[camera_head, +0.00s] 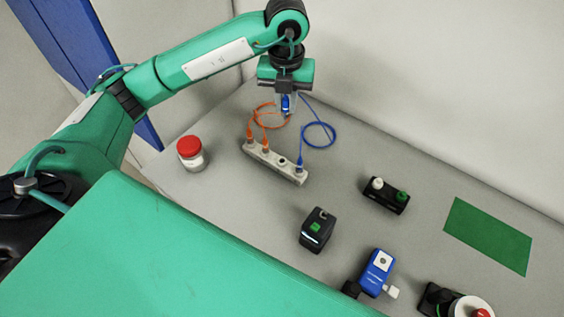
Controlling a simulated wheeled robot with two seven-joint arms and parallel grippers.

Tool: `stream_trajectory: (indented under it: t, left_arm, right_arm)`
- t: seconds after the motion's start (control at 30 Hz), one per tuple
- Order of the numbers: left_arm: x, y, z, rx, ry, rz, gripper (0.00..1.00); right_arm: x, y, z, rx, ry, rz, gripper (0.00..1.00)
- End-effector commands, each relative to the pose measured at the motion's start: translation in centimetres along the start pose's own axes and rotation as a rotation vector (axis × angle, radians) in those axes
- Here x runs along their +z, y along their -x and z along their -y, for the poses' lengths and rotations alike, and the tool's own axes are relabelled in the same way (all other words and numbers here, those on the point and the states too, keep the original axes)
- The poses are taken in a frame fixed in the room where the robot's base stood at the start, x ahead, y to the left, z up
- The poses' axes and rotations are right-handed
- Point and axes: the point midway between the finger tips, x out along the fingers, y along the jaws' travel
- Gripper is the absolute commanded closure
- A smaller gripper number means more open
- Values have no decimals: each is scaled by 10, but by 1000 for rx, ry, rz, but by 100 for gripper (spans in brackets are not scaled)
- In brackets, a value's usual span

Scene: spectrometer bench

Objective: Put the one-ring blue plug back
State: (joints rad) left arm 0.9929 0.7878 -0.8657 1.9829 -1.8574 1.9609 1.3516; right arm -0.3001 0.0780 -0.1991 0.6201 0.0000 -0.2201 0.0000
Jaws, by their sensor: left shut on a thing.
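My left gripper (287,108) comes in from above and is shut on a blue plug (286,102), held above and behind the socket strip. The plug's rings are too small to count. The pale socket strip (272,169) lies on the bench with two orange plugs in its left part. A socket (282,161) to their right looks empty. Another blue plug (299,164) stands at the strip's right end. A blue cable (334,136) loops behind the strip, and orange cables (256,107) loop behind its left part. My right gripper is not in view.
A red-lidded jar (190,153) stands left of the strip. To the right are a black holder (385,197) with white and green tops, a black device (317,230), a blue device (378,270) and a green mat (488,236). Bare bench lies between them.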

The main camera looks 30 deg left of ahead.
Motion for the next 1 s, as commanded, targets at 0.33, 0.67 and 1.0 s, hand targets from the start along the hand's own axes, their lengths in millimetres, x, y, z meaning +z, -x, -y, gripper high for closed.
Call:
stream_trajectory:
  t: [0.33,0.67,1.0]
  left_arm:
    - [6,9,-6,-1,681,-3,100]
    - [8,12,-10,-1,1047,-6,100]
    - [7,-26,-9,2,1076,-11,100]
  right_arm:
    - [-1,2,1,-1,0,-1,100]
    - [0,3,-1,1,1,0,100]
    - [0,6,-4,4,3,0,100]
